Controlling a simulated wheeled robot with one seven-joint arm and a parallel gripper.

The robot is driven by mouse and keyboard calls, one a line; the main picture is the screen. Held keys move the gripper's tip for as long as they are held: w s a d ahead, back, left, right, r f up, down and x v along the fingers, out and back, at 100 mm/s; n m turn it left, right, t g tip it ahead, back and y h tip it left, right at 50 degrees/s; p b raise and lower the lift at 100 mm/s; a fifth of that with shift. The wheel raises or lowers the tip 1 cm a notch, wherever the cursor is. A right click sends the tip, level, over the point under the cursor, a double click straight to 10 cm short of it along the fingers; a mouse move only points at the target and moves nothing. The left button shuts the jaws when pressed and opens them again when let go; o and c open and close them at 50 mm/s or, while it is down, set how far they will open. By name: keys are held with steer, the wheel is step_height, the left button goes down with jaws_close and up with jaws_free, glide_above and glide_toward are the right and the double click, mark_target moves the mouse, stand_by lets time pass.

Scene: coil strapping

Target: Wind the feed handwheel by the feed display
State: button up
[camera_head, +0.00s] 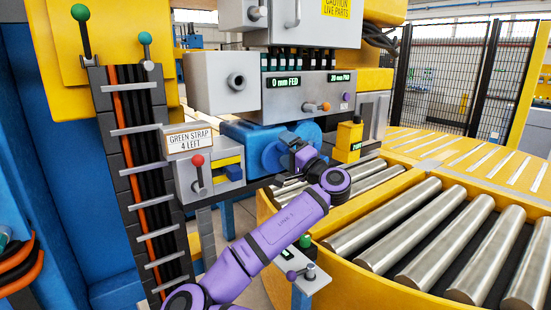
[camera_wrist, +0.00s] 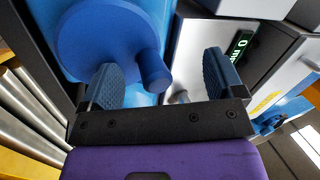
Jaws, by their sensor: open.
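The blue feed handwheel (camera_head: 271,160) is on the machine front below the feed display (camera_head: 285,82), which reads "0 mm FED". My gripper (camera_head: 296,147) is in front of the wheel and hides part of it. In the wrist view the wheel's round face (camera_wrist: 105,38) fills the upper left, and its stubby blue crank handle (camera_wrist: 154,72) sticks out at its edge. My open gripper (camera_wrist: 160,68) has one finger on each side of the handle in the picture. I cannot tell whether either finger touches it.
A second display (camera_head: 340,77) reads "20 mm PAD". A red-knobbed lever (camera_head: 197,172) stands left of the wheel, under a "GREEN STRAP 4 LEFT" sign (camera_head: 190,140). A yellow unit (camera_head: 348,138) and conveyor rollers (camera_head: 385,228) lie to the right.

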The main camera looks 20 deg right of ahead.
steer(key=shift+d+f+h, duration=0.1)
steer(key=shift+f+h, duration=0.1)
steer(key=shift+h, duration=0.1)
steer(key=shift+c, duration=0.2)
steer(key=shift+o, duration=0.5)
steer(key=shift+s+d, duration=0.2)
steer(key=shift+s, duration=0.15)
steer(key=shift+s+d, duration=0.25)
steer(key=shift+s, duration=0.55)
steer(key=shift+s+d, duration=0.2)
steer(key=shift+s, duration=0.55)
steer(key=shift+s+d, duration=0.25)
steer(key=shift+s, duration=0.55)
steer(key=shift+r, duration=0.1)
